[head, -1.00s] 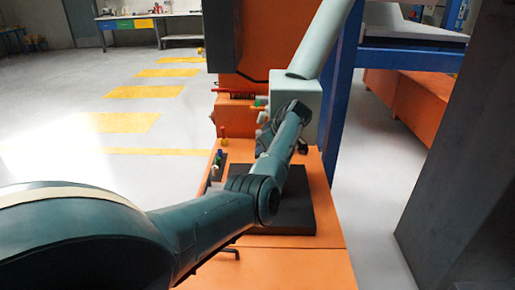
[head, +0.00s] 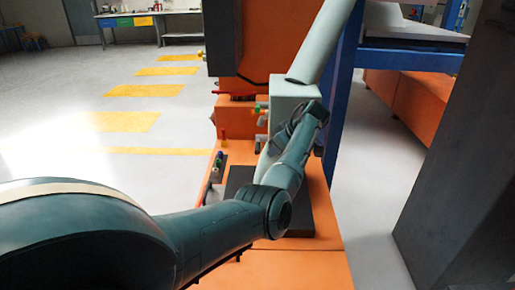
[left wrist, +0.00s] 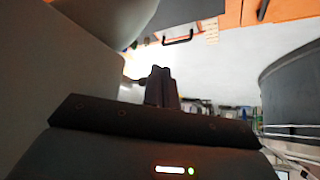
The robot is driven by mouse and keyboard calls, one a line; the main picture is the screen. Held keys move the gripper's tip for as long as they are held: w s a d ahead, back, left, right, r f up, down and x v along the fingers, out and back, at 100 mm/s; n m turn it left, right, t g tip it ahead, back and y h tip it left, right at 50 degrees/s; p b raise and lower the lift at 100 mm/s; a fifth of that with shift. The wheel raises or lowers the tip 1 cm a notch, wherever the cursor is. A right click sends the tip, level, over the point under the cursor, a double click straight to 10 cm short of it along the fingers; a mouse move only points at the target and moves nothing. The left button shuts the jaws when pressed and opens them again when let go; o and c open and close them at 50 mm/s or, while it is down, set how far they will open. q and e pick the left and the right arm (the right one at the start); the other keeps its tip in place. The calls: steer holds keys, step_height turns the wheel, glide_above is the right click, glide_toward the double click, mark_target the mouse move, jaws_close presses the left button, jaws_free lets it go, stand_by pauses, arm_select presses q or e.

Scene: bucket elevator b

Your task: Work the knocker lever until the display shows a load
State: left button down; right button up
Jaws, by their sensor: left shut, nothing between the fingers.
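My left gripper (left wrist: 161,88) shows in the left wrist view with its dark fingers together and nothing between them. In the head view my left arm reaches to the pale grey-green box (head: 292,90) under the sloping pipe, and my wrist hides the fingers there. Whether the gripper touches anything is unclear. A red handle (head: 235,93) lies across the orange machine, left of the box. Small coloured knobs (head: 260,107) stick out at the box's left side. I cannot tell which part is the knocker lever. No readable display shows. My right gripper is out of view.
An orange base (head: 285,262) with a dark plate (head: 239,180) lies under my arm. Small coloured controls (head: 217,163) stand on its left edge. A blue post (head: 342,110) and a dark grey column (head: 455,150) stand at the right. The floor at left is open.

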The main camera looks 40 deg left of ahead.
arm_select(q)
steer(key=v, duration=1)
steer(key=shift+s+f, duration=0.1)
stand_by(0.6)
